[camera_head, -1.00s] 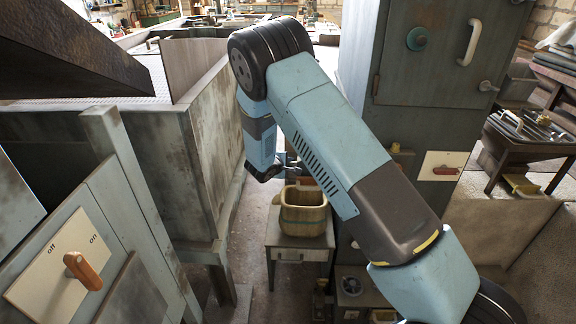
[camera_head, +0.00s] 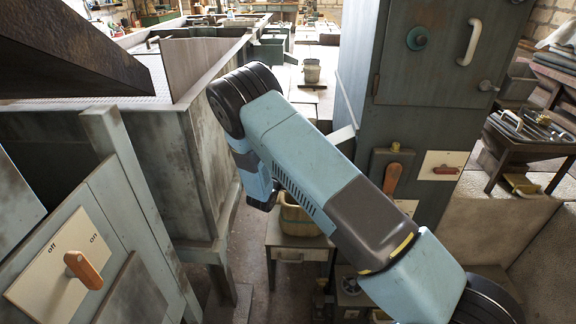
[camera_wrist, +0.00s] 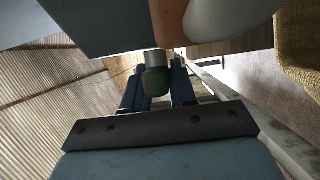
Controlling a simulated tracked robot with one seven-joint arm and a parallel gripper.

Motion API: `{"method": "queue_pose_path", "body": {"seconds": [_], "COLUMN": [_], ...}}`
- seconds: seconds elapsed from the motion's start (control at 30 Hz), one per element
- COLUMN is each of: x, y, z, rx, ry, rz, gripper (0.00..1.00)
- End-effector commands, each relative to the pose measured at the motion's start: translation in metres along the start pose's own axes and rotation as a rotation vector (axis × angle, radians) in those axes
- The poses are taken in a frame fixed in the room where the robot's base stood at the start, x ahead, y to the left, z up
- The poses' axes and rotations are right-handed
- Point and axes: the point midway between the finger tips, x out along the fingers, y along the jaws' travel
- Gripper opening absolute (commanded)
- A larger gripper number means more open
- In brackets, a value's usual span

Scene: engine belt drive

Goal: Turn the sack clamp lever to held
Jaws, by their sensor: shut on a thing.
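In the wrist view my gripper (camera_wrist: 157,72) has its two dark blue fingers on either side of a dark green knob (camera_wrist: 156,83) with a silver collar. It is shut on this knob. I cannot tell for sure whether the knob is the end of the sack clamp lever. A blue-grey panel (camera_wrist: 85,25) and a blurred orange part (camera_wrist: 172,18) are close beyond the fingers. In the head view my gripper is hidden behind or below my arm, near the wooden tub (camera_head: 297,217). No lever marked "held" is readable.
An orange lever (camera_head: 83,270) sits on an off/on plate at left. A large metal bin (camera_head: 211,150) stands left of my arm. A small table (camera_head: 288,254) holds the tub.

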Motion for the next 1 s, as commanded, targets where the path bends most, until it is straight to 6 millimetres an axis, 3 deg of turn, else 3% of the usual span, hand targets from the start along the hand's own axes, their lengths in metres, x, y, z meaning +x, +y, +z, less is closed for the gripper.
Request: {"method": "queue_pose_path", "body": {"seconds": [0.43, 0.47, 0.67, 1.0], "x": [-0.0036, -0.0036, -0.0024, -0.0055], "y": [-0.0065, -0.0066, -0.0048, -0.0024], "z": [0.0018, 0.0018, 0.0013, 0.0004], "rx": [-0.002, -0.002, -0.001, 0.002], "ry": [-0.001, -0.001, -0.001, 0.0], "rz": [-0.002, -0.002, 0.001, 0.005], "gripper": [0.0, 0.27, 0.46, 0.47]}}
